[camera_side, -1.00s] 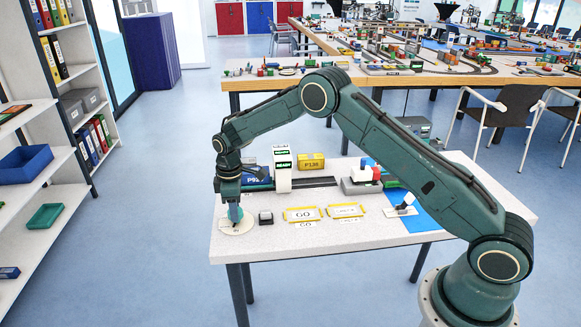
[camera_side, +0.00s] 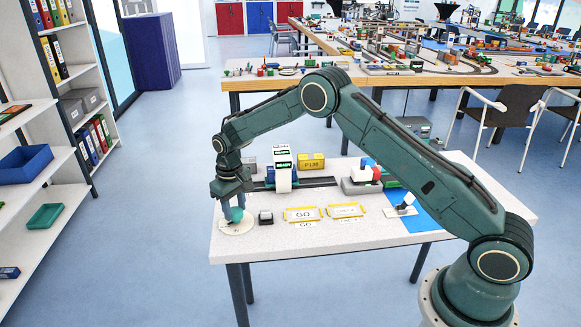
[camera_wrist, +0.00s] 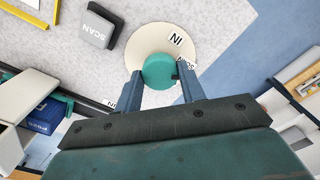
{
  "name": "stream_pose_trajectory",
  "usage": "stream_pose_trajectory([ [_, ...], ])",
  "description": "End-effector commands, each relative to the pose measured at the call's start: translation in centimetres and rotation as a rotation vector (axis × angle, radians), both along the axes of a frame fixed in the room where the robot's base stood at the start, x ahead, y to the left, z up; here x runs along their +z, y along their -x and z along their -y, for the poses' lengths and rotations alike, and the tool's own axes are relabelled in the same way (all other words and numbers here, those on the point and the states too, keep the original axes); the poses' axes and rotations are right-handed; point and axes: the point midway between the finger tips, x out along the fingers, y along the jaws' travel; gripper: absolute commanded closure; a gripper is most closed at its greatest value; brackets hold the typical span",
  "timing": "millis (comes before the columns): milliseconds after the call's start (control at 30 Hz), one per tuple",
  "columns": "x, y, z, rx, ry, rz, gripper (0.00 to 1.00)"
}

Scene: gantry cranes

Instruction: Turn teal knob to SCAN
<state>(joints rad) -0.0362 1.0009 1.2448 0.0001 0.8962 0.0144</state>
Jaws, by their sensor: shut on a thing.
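The teal knob (camera_wrist: 160,71) sits on a round cream dial plate (camera_wrist: 150,36) in the wrist view. My gripper (camera_wrist: 160,73) points down and is shut on the knob, one finger on each side. A dark mark on the knob's lower right lies by the right finger. A label reading IN is on the plate above the knob; another label beside the right finger is partly covered, its word not fully readable. In the side view, the dial plate (camera_side: 237,228) is at the table's front left, with my gripper (camera_side: 233,212) over it.
A dark block marked SCAN (camera_wrist: 98,26) stands beside the dial, also seen in the side view (camera_side: 266,217). Behind is a white gantry (camera_side: 283,180) on a dark track with a blue block (camera_side: 272,176).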

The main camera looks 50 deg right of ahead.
Motion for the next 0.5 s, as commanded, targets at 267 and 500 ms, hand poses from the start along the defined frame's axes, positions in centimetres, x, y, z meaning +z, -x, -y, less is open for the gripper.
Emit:
stream_pose_trajectory([
  [267, 0.12, -0.02, -0.02, -0.024, 0.0, 0.0, 0.83],
  [500, 0.12, -0.02, -0.01, -0.023, 0.0, 0.001, 0.59],
])
